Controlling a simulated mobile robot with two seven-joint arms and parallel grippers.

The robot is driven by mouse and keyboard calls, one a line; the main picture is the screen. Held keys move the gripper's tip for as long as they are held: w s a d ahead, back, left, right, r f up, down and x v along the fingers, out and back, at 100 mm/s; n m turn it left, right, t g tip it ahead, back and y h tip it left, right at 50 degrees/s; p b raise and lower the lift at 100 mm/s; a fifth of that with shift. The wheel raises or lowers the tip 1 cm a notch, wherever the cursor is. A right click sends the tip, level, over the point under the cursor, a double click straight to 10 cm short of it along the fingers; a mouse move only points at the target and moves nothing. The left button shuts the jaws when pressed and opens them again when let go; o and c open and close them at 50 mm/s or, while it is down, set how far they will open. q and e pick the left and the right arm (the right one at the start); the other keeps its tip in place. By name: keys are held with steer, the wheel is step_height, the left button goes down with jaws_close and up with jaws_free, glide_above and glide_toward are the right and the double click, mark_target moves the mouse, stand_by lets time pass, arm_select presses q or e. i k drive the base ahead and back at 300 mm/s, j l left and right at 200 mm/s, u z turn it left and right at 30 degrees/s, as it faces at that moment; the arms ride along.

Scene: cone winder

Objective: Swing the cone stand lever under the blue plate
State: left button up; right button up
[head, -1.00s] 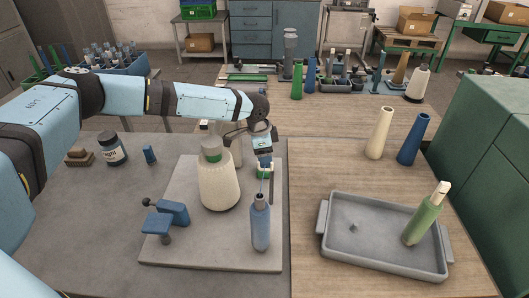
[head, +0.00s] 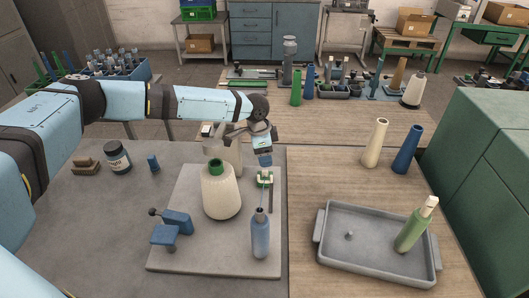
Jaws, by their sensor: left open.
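The cream yarn cone (head: 221,195) with a green top stands upright on a grey board (head: 205,262). Left of it on the board is a blue fixture, with one blue plate (head: 177,221) beside a lower blue part (head: 164,236) and a small dark knob (head: 153,212) on a thin rod. Whether this rod is the lever, I cannot tell. My left gripper (head: 265,160) is open and points down above a small green and cream part (head: 265,180) at the board's back right. It looks apart from that part. My right gripper is out of view.
A blue bottle (head: 260,238) with a thin spout stands at the board's front right. A dark jar (head: 117,158), a brush (head: 86,167) and a small blue block (head: 153,163) lie left. A grey tray (head: 335,265) holds a green bobbin (head: 411,230). Cream and blue cones stand behind it.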

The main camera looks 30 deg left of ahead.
mark_target(170, 217)
steer(key=k+l, duration=0.1)
steer(key=l, duration=0.35)
steer(key=k+l, duration=0.1)
steer(key=l, duration=0.3)
steer(key=k+l, duration=0.1)
steer(key=l, duration=0.35)
steer(key=k+l, duration=0.1)
steer(key=l, duration=0.75)
steer(key=k, duration=0.05)
